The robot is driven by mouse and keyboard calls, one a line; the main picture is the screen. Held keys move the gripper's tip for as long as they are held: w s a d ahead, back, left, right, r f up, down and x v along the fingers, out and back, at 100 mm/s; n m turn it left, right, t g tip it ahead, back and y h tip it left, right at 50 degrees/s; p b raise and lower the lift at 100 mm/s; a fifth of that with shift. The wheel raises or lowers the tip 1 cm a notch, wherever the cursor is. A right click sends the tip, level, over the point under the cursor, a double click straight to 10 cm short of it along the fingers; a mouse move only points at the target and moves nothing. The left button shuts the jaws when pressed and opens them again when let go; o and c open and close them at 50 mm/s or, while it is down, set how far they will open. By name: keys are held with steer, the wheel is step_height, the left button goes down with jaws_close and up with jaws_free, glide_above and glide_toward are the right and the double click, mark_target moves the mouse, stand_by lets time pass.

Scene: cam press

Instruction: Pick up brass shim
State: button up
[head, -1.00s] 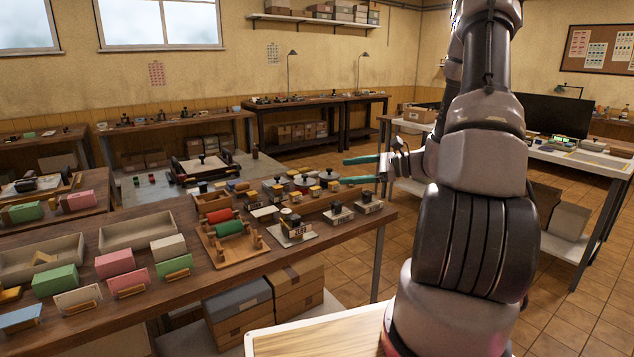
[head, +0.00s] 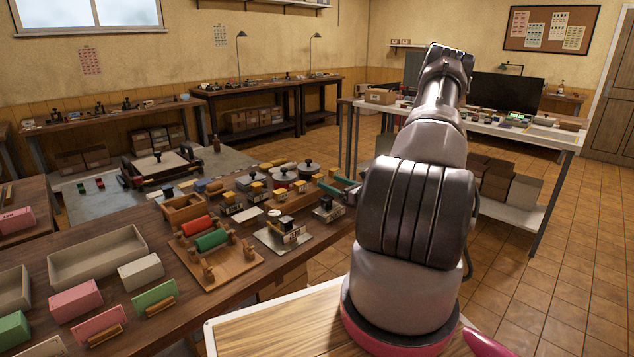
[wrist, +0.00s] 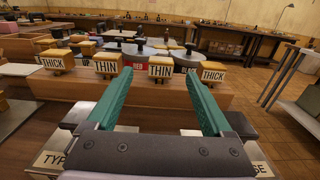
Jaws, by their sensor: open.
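My gripper (head: 341,188) is open and empty, at the right end of the workbench in the head view. In the wrist view its two teal fingers (wrist: 158,76) point forward, wide apart. Beyond them stands a row of small yellow-topped pieces with labels: a left THICK piece (wrist: 54,63), a left THIN piece (wrist: 106,67), a right THIN piece (wrist: 160,68) and a right THICK piece (wrist: 212,72). The yellow tops look brass-coloured, but I cannot tell for certain which thing is the brass shim.
A wooden ledge (wrist: 170,97) runs in front of the labelled pieces. Dark-knobbed round pots (head: 284,178) stand behind. On the workbench, a wooden rack (head: 228,262) holds red and green rollers, beside a metal plate (head: 270,243) bearing a stamp.

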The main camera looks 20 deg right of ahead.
mark_target(321, 177)
steer(key=x, duration=0.5)
steer(key=shift+w+r, duration=0.15)
steer(key=shift+w, duration=0.25)
jaws_close()
